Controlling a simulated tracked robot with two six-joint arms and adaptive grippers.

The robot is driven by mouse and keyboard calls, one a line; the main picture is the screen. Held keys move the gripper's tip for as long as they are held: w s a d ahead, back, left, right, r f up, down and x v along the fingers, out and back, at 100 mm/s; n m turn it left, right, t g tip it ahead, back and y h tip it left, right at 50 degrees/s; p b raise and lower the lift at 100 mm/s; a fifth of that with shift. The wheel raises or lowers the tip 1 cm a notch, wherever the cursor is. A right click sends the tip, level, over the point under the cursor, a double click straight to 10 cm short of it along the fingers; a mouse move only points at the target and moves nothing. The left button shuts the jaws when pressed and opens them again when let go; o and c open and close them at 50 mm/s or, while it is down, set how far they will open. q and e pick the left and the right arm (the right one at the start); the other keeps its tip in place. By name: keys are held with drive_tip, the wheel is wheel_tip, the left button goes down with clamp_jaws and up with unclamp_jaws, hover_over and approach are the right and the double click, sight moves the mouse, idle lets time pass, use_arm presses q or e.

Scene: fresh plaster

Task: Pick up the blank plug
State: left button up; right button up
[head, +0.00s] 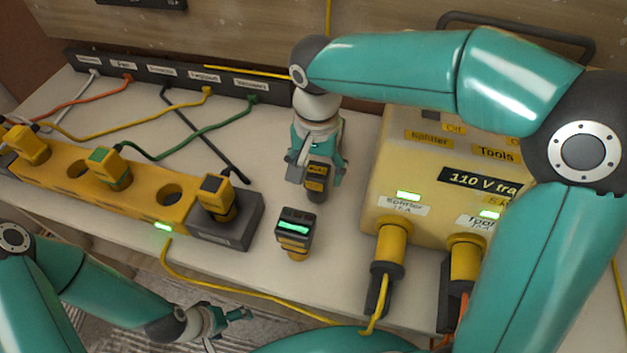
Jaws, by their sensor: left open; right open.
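Two short black-and-yellow plugs without visible cords are near the middle of the bench. One plug (317,182) has a small yellow label on its dark top. The other plug (295,234), nearer the front, has a glowing green strip on its dark top. I cannot tell from markings which is the blank plug. My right gripper (315,178) reaches down from above, open, with its fingers on either side of the labelled plug; whether they touch it is unclear. My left gripper (235,318) is open and empty, low in front of the bench edge.
A yellow socket strip (125,193) with several plugs and open holes lies at left. A yellow 110 V transformer box (385,180) with two plugged cables stands at right. A labelled black rail (165,75) runs along the back. A yellow cable (240,290) crosses the front.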

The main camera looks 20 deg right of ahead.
sight(317, 184)
wheel_tip(317, 184, down, 5)
drive_tip(key=shift+d+r, duration=0.1)
drive_tip(key=c, duration=1.2)
drive_tip(key=shift+r, duration=0.1)
drive_tip(key=shift+c, duration=0.2)
wheel_tip(317, 184, up, 20)
drive_tip(key=p, duration=0.2)
